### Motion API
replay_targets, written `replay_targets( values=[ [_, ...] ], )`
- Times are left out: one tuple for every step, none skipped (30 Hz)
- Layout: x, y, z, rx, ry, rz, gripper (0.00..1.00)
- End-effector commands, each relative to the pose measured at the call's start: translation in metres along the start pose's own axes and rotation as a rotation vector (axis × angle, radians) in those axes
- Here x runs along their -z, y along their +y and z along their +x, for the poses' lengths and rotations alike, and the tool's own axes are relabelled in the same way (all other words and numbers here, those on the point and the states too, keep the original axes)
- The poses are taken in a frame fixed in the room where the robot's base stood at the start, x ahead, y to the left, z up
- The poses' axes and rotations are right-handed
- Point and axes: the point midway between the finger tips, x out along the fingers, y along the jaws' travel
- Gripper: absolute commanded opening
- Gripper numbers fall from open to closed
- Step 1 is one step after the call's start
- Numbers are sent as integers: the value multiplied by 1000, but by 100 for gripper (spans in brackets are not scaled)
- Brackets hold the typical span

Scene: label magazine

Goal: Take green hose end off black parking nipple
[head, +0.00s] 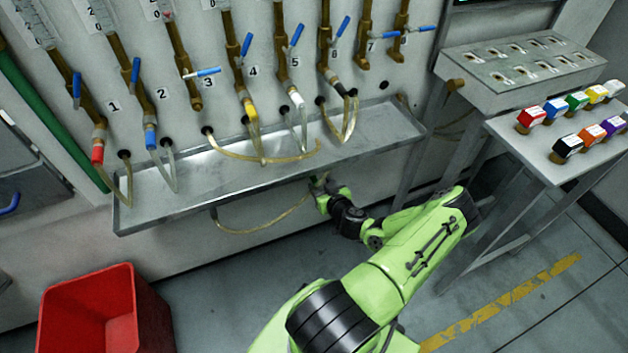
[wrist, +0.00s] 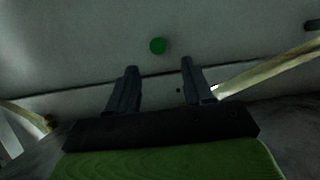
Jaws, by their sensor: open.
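My gripper (head: 319,185) is below the front lip of the metal tray in the head view, beside a pale hose (head: 258,229) that hangs under the tray. In the wrist view my gripper (wrist: 160,64) is open, with nothing between its fingers. A round green spot (wrist: 158,46) shows just beyond the fingertips, roughly centred between them; it looks like the green hose end seen end-on, but I cannot be sure. The black parking nipple cannot be made out in either view. In the head view the arm's end hides most of this area.
The metal tray (head: 185,195) runs along the wall above my gripper. Hoses with coloured ends hang from several valves; valve 3 (head: 205,73) has none attached. A red bin (head: 95,300) stands at lower left. Coloured blocks sit on a side table (head: 545,165) at right.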

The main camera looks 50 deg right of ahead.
Motion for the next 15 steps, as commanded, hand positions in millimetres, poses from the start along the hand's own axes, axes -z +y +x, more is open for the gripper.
replay_targets(
  values=[
    [-1, -1, 12, 2, 2, -4, 51],
    [-1, -1, 20, 1, 2, -2, 51],
    [-1, -1, 29, 1, 2, -2, 51],
    [-1, -1, 35, 1, 2, -2, 51],
    [-2, -1, 41, 2, 1, -2, 51],
    [-1, -1, 49, 1, 1, -1, 51],
    [-2, 0, 54, 0, 1, 0, 51],
    [-2, -1, 58, 1, 1, 0, 51],
    [-1, -1, 63, 2, 1, 0, 51],
    [-1, -1, 66, 2, 0, 0, 51],
    [-1, -1, 69, 1, 0, 0, 51],
    [-1, -1, 71, 2, 0, 1, 51],
    [-1, -1, 72, 2, -1, 0, 51],
    [-1, 0, 73, 1, -2, 0, 51],
    [-1, 0, 73, 1, -2, 1, 51]
  ],
)
